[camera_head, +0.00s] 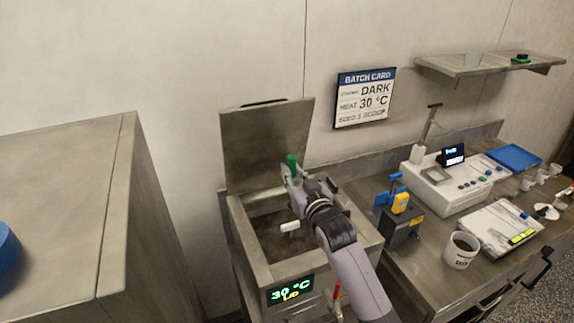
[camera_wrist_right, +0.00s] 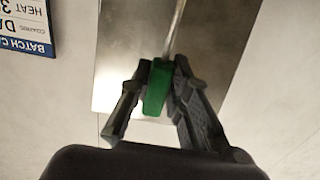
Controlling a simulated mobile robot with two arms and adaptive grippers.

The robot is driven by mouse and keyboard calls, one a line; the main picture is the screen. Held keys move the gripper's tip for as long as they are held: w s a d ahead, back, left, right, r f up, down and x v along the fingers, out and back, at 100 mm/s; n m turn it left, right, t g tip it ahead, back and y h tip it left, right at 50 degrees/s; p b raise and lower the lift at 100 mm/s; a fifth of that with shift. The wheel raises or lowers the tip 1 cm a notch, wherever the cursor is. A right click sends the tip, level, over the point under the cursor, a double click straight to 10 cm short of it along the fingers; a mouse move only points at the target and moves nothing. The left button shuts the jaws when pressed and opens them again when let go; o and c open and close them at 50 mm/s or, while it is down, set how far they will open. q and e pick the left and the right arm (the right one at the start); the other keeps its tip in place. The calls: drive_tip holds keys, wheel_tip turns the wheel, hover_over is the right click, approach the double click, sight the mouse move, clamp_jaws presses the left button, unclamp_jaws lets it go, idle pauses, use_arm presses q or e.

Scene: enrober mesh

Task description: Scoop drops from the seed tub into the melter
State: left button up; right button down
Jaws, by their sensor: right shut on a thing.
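The melter (camera_head: 290,268) is a steel box with its lid (camera_head: 264,143) raised, dark brown contents inside and a display reading 30 °C. My right gripper (camera_head: 292,172) is above the melter's back part, in front of the lid. It is shut on the green handle (camera_head: 291,161) of a tool, which also shows between the fingers (camera_wrist_right: 158,88) in the right wrist view. The white seed tub (camera_head: 461,257) with dark contents stands on the bench at right. My left gripper is not in view.
A batch card (camera_head: 364,98) on the wall reads DARK, 30 °C.

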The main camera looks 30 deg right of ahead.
drive_tip(key=shift+s+a+f+n+b, duration=0.15)
drive_tip(key=shift+s+a+n+b, duration=0.3)
drive_tip(key=shift+a+n+b, duration=0.1)
use_arm(q)
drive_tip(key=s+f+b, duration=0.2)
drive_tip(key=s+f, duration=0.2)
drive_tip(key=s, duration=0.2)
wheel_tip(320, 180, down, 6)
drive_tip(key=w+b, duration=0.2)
drive_tip(key=b, duration=0.4)
drive_tip(key=shift+b, duration=0.35)
use_arm(e)
drive_tip(key=a+f+n, duration=0.8)
drive_tip(key=f+n, duration=0.3)
drive_tip(key=n, duration=0.5)
drive_tip(key=shift+w+a, duration=0.2)
drive_tip(key=shift+w, duration=0.15)
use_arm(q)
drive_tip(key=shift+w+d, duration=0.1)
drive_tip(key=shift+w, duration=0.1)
use_arm(e)
drive_tip(key=shift+r, duration=0.1)
